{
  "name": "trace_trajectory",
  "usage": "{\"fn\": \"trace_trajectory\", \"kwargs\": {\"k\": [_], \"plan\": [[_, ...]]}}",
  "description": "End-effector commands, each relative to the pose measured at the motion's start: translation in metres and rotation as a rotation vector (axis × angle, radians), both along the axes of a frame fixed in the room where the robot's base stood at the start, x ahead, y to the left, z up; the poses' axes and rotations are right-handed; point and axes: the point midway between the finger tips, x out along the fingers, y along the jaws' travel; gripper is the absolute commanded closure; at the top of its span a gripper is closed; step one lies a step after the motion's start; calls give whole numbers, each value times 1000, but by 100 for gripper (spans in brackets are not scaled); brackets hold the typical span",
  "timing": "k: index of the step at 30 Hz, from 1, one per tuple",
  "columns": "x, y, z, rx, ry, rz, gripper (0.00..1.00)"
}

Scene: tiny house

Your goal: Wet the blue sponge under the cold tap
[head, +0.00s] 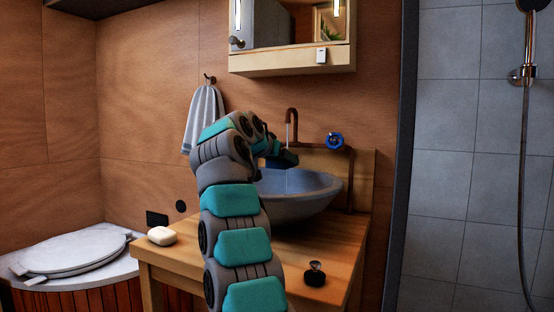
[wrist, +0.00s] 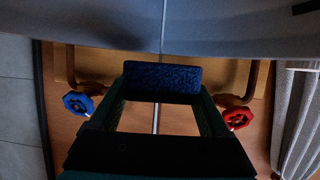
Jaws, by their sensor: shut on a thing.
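My gripper (head: 284,158) reaches over the grey basin (head: 300,200) and is shut on the blue sponge (wrist: 162,78), which spans its fingertips in the wrist view. The copper tap spout (head: 290,113) rises behind the basin, and a thin pale stream of water (head: 287,182) runs down from it. In the wrist view the stream (wrist: 163,28) lines up with the sponge; whether it touches the sponge I cannot tell. The blue valve wheel (head: 335,140) is right of the spout and also shows in the wrist view (wrist: 78,103). The red valve wheel (wrist: 237,117) shows only there.
The basin stands on a wooden counter (head: 345,238) with a white soap bar (head: 161,236) and a small black item (head: 315,274). A striped towel (head: 204,118) hangs behind my arm. A mirror cabinet (head: 290,60) is above. A tiled shower (head: 470,170) is at right.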

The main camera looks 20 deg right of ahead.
Motion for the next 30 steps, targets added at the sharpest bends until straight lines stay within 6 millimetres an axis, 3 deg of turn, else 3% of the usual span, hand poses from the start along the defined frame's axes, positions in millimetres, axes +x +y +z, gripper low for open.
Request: {"fn": "trace_trajectory", "kwargs": {"k": [8,30], "plan": [[-4,4,-2,0,0,0,71],[-40,43,-2,-1,1,-1,71]]}}
